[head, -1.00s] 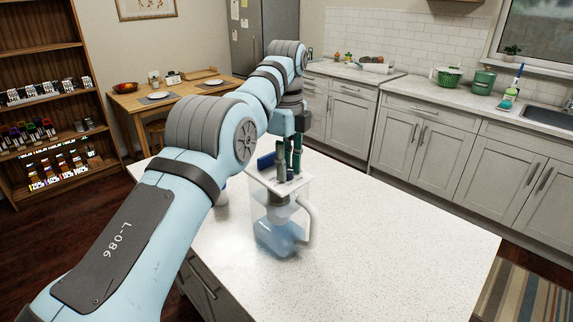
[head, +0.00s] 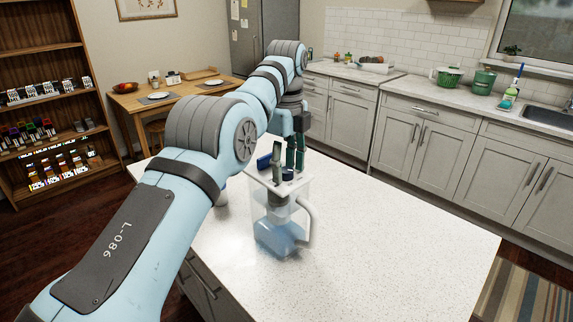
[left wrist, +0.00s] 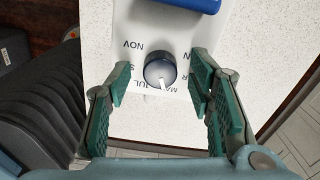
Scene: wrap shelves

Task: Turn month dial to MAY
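A water pitcher with a white lid (head: 262,180) and clear, blue-tinted body (head: 279,234) stands upright on the counter. In the left wrist view its dark round month dial (left wrist: 160,67) sits on the lid. The dial's white pointer faces the bottom of the picture, between JUL and letters reading MA, whose end is hidden. NOV is legible at upper left; other labels are partly covered. My left gripper (head: 285,168) is over the lid, fingers spread on both sides of the dial with gaps; it also shows in the left wrist view (left wrist: 159,84). My right gripper is not visible.
A blue part (left wrist: 190,4) lies on the lid beyond the dial. The pitcher's handle (head: 308,221) points right. The white counter (head: 390,240) is clear right of the pitcher. A wooden shelf (head: 45,105) and table (head: 130,102) stand behind at left.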

